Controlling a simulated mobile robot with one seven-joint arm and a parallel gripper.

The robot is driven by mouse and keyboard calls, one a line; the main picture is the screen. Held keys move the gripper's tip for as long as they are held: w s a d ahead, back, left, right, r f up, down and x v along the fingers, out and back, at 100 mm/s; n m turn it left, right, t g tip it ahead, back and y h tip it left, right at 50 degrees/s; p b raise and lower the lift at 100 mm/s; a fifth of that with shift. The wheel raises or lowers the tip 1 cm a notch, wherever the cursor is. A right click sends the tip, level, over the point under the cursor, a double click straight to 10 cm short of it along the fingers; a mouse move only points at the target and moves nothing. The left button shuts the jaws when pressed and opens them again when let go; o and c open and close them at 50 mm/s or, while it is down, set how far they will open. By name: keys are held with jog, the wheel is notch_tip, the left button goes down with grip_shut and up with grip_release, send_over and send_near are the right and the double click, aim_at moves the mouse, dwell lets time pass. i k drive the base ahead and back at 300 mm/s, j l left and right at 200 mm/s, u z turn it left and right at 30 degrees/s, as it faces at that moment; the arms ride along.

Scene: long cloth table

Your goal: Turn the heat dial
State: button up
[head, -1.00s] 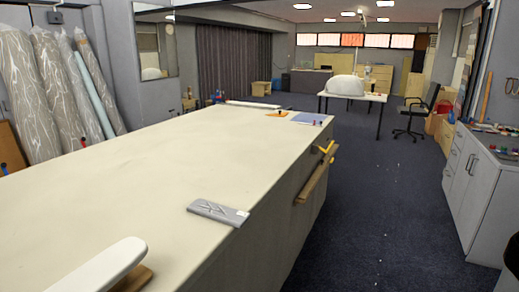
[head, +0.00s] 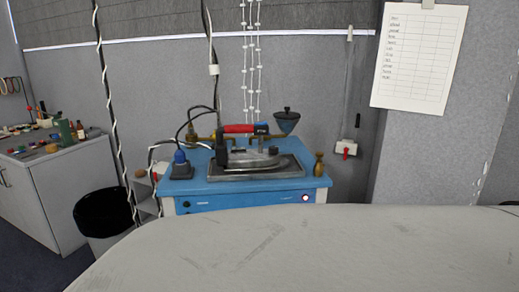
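The station's front panel has a small round light-rimmed control or lamp (head: 305,198) at the right and a small dark spot at the left. Which part is the heat dial cannot be told at this size. My gripper is not in view.
A grey padded board (head: 300,250) fills the foreground before the station. A black bin (head: 105,212) and a cluttered grey cabinet (head: 50,190) stand left. White-striped cords hang at the left. A brass-coloured bottle (head: 318,165) and blue-based item (head: 181,166) stand on the station.

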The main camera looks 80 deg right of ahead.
aim_at(272, 149)
jog(key=z, duration=2.4)
